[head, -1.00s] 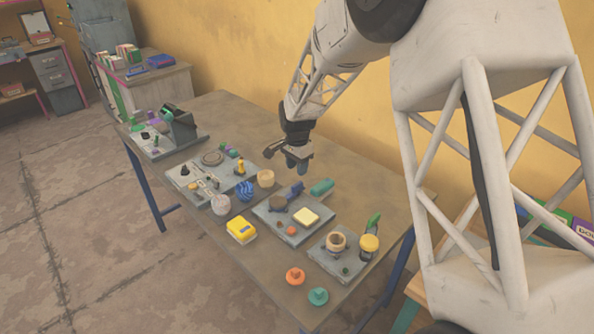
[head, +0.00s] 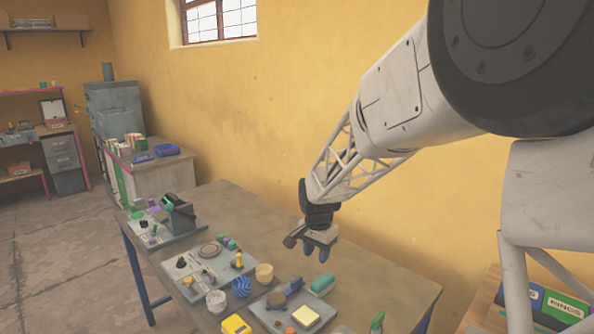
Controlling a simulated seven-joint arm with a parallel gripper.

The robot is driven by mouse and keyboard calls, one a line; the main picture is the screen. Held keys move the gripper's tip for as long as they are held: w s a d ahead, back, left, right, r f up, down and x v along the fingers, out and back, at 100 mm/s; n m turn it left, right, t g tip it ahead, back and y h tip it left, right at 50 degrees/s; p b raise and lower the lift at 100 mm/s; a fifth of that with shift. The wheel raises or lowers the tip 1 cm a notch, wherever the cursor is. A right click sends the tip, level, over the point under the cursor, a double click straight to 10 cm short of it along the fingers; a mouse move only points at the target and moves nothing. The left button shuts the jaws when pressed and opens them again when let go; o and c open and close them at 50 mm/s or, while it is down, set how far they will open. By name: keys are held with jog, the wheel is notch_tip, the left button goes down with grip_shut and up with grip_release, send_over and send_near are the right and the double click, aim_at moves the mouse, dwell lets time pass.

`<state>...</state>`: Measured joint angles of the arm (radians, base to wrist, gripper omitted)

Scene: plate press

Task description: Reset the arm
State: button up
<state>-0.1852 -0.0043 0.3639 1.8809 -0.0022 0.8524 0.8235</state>
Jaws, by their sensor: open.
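My gripper (head: 318,250) hangs above the right rear part of the table (head: 385,283), fingers pointing down. Its jaws are open and I see nothing between them. A teal cylinder-like piece (head: 322,283) lies below it on the table. A grey plate with a yellow square block (head: 305,317) stands in front, with a round brown piece (head: 276,299) beside the block. The arm reaches in from the right of the view.
A grey board with small parts (head: 200,284) lies left of centre, and a dark press-like device (head: 178,215) stands at the far left end. The table's right rear is clear.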

jog(key=s+d+r+n+t, duration=0.15)
jog(key=s+d+r, duration=0.4)
jog(key=s, duration=0.75)
jog(key=s+d+r+n, duration=0.3)
jog(key=s+d+r, duration=0.25)
jog(key=s, duration=0.75)
jog(key=s+d+n, duration=0.2)
jog(key=s, duration=1)
jog(key=shift+s+f+n, duration=0.25)
jog(key=shift+f+n, duration=0.05)
jog(key=shift+n, duration=0.05)
jog(key=shift+t, duration=0.25)
